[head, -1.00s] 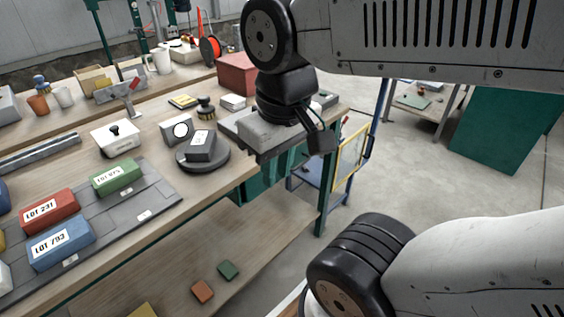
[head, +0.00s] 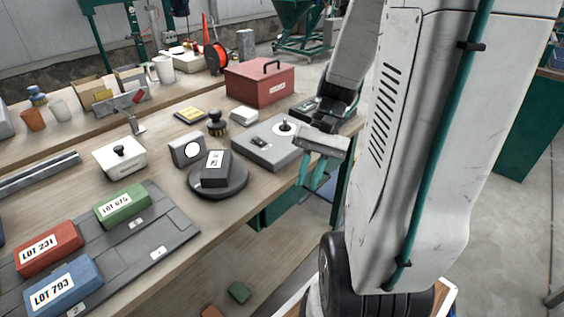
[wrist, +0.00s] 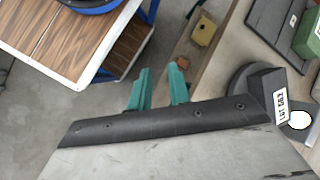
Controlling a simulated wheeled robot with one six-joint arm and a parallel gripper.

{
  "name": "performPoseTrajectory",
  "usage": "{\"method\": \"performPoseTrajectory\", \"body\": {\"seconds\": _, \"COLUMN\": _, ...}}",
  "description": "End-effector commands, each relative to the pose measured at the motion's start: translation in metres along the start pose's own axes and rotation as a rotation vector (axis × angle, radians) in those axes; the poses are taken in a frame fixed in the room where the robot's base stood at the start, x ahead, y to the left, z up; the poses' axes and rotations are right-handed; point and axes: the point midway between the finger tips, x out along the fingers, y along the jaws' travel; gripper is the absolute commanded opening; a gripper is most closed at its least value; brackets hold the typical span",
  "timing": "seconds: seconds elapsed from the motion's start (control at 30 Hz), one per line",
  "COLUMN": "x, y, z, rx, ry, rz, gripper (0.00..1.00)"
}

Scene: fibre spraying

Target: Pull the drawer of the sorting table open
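The sorting table (head: 150,170) has a wooden top, and its green drawer (head: 275,212) shows under the front edge at the right. The drawer seems closed, though my gripper and arm hide part of that area. My gripper (head: 312,178) points down at the table's front edge, above and to the right of the drawer front. Its two teal fingers are apart with nothing between them; they also show in the wrist view (wrist: 160,82). The drawer's handle cannot be made out.
On the tabletop stand a grey scale-like box (head: 262,145), a round black base with a dark lot block (head: 217,168), and a red toolbox (head: 258,88). A wood-topped cart (wrist: 65,35) shows in the wrist view. A lower shelf (wrist: 215,20) holds small blocks.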

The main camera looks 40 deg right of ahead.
Motion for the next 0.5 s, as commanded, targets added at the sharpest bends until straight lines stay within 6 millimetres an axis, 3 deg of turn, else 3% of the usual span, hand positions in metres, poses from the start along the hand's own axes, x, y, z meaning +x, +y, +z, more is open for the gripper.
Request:
{"method": "performPoseTrajectory", "body": {"seconds": 0.27, "x": 0.020, "y": 0.064, "z": -0.073, "rx": 0.170, "ry": -0.067, "rz": -0.479, "gripper": 0.19}}
{"method": "performPoseTrajectory", "body": {"seconds": 0.5, "x": 0.041, "y": 0.131, "z": -0.140, "rx": 0.219, "ry": 0.106, "rz": -0.917, "gripper": 0.19}}
